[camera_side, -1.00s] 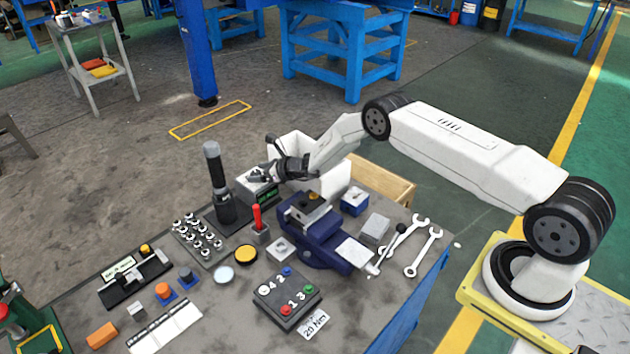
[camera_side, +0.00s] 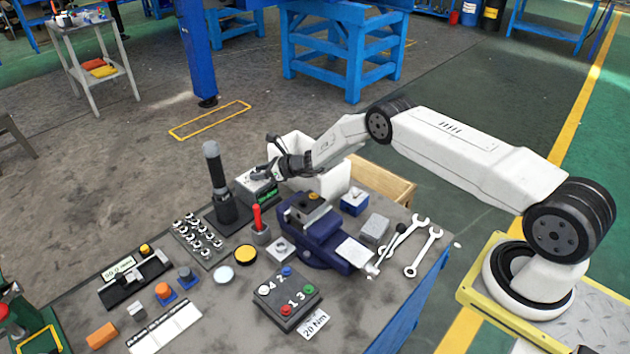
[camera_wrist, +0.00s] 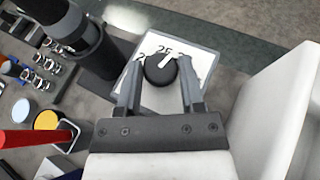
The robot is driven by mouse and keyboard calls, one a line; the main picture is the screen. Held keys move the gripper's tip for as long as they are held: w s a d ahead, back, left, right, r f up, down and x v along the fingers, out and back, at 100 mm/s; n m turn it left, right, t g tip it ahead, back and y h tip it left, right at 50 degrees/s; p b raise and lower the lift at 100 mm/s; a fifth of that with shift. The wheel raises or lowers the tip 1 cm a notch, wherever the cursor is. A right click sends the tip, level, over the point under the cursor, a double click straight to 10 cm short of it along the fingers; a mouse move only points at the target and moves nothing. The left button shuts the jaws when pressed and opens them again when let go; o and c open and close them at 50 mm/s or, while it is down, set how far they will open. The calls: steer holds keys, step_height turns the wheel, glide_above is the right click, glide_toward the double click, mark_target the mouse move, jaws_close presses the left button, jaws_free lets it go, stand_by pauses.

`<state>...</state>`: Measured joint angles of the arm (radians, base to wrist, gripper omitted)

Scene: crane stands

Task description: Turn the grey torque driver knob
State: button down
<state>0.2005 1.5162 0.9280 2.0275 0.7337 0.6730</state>
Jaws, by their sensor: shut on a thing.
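The torque driver knob (camera_wrist: 160,68) is a round, dark grey dial with a white pointer line, on a white dial plate (camera_wrist: 150,45) with printed numbers. The "25" mark shows beyond the knob; other marks are partly hidden. My gripper (camera_wrist: 161,72) has one finger on each side of the knob and is shut on it. In the side view, the knob's box (camera_side: 258,188) has a green display on its front. My gripper (camera_side: 260,173) is over its top there, and the knob is hard to make out.
A white bin (camera_side: 325,182) stands close on the right. A blue vise (camera_side: 310,232) and a red-handled tool (camera_side: 258,222) are in front. Sockets (camera_side: 198,237) fill a tray at left.

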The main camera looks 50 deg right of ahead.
steer(key=shift+w+d+r+n+g+y, duration=0.1)
steer(key=shift+n+g+y, duration=0.45)
steer(key=shift+n+y, duration=0.25)
steer(key=shift+w+r+n+g+y, duration=0.1)
steer(key=shift+n+g+y, duration=0.45)
steer(key=shift+n+y, duration=0.2)
steer(key=shift+c, duration=1.5)
jaws_free()
steer(key=shift+o, duration=0.4)
steer(key=shift+f, duration=0.15)
steer(key=shift+r, duration=0.2)
steer(key=shift+s+r, duration=0.1)
steer(key=shift+r, duration=1.4)
steer(key=s+r, duration=0.9)
steer(key=s, duration=0.5)
steer(key=shift+a+r, duration=0.25)
steer(key=shift+r, duration=0.1)
